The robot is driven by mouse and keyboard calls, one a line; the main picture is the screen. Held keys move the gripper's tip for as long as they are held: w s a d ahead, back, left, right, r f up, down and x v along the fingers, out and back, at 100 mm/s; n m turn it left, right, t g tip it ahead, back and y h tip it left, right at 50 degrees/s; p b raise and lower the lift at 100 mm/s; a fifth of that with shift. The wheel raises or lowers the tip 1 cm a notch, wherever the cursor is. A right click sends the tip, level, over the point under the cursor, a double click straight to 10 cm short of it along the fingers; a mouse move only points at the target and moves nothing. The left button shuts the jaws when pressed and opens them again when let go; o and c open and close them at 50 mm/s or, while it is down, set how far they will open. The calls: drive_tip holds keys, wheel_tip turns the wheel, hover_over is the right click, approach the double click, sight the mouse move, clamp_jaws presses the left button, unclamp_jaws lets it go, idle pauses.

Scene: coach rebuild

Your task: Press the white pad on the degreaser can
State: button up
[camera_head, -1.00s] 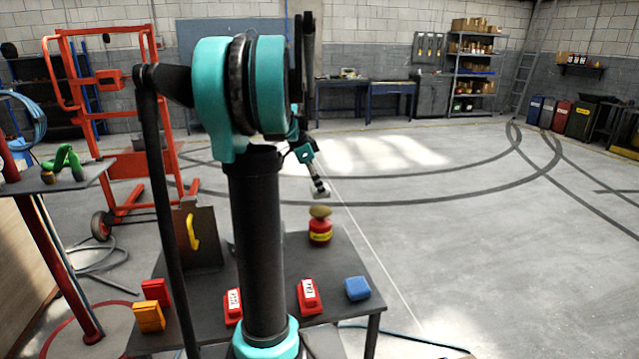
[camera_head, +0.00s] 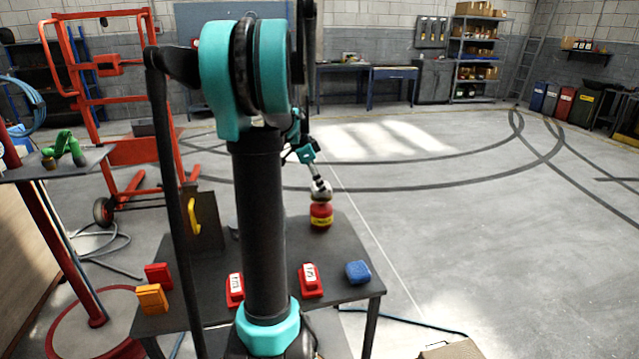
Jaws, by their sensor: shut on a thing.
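The degreaser can (camera_head: 321,215) is red with a yellow label and stands upright near the back right of the dark table. My gripper (camera_head: 320,187) is directly above it, pointing down. It is shut on a small pale thing, apparently the white pad (camera_head: 322,196), at the top of the can. The pad seems to touch the can's top, but the contact is too small to tell for sure. The tan rounded top of the can is now mostly hidden behind the pad and gripper.
On the dark table (camera_head: 345,245) are two red boxes with white labels (camera_head: 311,280) (camera_head: 235,289), a blue block (camera_head: 358,272), a red block (camera_head: 159,275), an orange block (camera_head: 152,298) and a yellow handle (camera_head: 194,214). A green object (camera_head: 65,148) sits on the left stand.

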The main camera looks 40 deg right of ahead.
drive_tip(key=shift+f, duration=1.1)
idle(1.4)
idle(0.5)
drive_tip(key=shift+r, duration=3.5)
